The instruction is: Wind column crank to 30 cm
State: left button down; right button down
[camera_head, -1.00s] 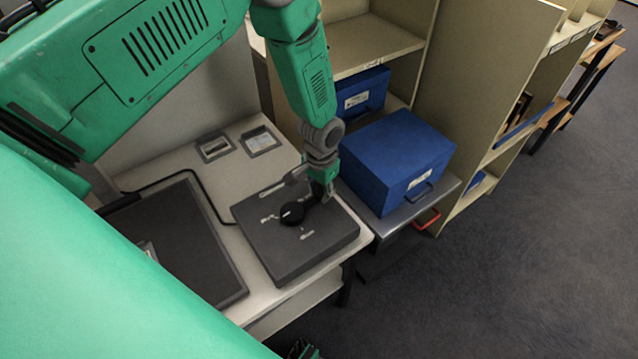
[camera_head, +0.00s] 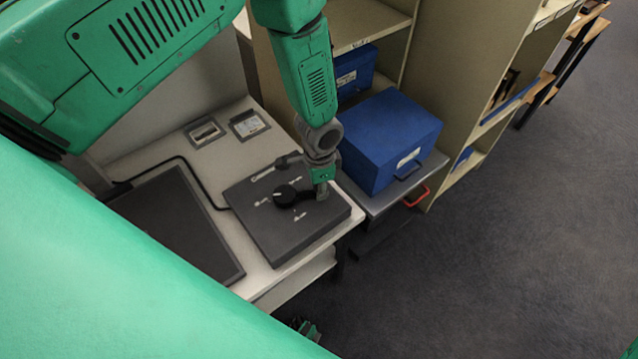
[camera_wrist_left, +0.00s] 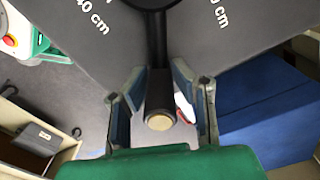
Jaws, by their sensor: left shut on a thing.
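The column crank has a round black hub (camera_head: 286,196) on a flat dark grey box (camera_head: 285,238) on the white table. Several pale markings surround the hub. My left gripper (camera_head: 322,192) is low over the box's right part, shut on the crank's handle. In the left wrist view, the handle (camera_wrist_left: 160,105) stands between the two fingers of the left gripper (camera_wrist_left: 160,112), its pale round end towards the camera. The crank arm there lies between a "40 cm" mark (camera_wrist_left: 92,17) on the left and a cut-off "cm" mark on the right. My right gripper does not show.
A dark flat panel (camera_head: 178,225) lies left of the crank box, with a black cable (camera_head: 190,165) behind. Two small framed items are at the table's back. A blue archival box (camera_head: 390,140) stands close on the right, before beige shelves (camera_head: 455,90). Grey floor is clear at right.

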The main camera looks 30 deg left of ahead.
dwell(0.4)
pick_arm(q)
jog(key=c, duration=1.4)
grip_release()
jog(key=shift+r, duration=0.1)
jog(key=shift+r, duration=0.3)
notch_tip(320, 180, up, 11)
jog(key=shift+r, duration=0.1)
